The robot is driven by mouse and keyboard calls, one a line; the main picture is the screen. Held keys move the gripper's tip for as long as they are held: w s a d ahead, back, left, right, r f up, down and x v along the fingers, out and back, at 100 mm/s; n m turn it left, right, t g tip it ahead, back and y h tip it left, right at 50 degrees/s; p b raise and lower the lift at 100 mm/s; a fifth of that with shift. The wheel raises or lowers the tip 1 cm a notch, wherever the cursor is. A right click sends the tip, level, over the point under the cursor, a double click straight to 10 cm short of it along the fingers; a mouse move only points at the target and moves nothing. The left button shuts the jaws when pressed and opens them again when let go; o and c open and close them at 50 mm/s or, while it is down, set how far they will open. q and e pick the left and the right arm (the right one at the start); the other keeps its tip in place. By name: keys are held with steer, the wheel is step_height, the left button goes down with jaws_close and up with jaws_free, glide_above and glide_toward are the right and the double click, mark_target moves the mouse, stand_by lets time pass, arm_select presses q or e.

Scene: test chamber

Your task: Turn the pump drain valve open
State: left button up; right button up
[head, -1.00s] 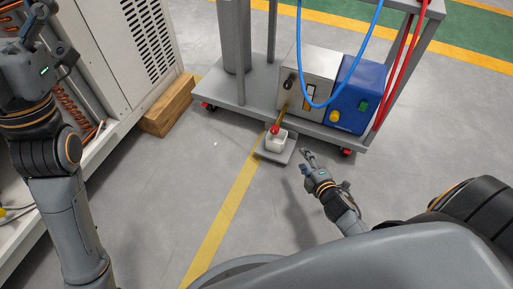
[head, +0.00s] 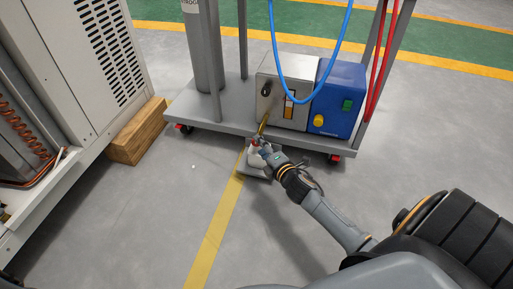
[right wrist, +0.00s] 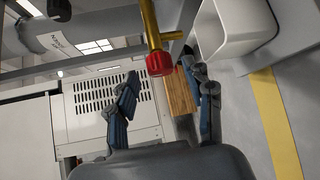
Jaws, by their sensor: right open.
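The pump drain valve shows in the right wrist view as a brass pipe (right wrist: 150,22) with a red knob (right wrist: 159,64) at its end and a short brass side stub. My right gripper (right wrist: 163,78) is open. The knob appears between and just past its two fingertips, with no clear contact. In the head view my right gripper (head: 259,146) is at the end of the brass pipe (head: 264,124), below the pump box (head: 285,92), and hides the knob. My left gripper is out of view.
A white cup (right wrist: 235,28) stands close beside the valve. The cart's grey shelf (head: 222,122) and column (head: 204,50) are behind. A blue box (head: 336,98), blue hose (head: 308,101) and red hoses (head: 382,60) are near. Floor at front left is clear.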

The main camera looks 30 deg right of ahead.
mark_target(257, 145)
steer(key=shift+w+d+f+b, duration=0.1)
steer(key=shift+w+f+b, duration=0.2)
steer(key=shift+w, duration=0.65)
steer(key=shift+w+d+f+b, duration=0.1)
steer(key=shift+w+b, duration=0.3)
steer(key=shift+w, duration=0.55)
steer(key=shift+r, duration=0.1)
jaws_close()
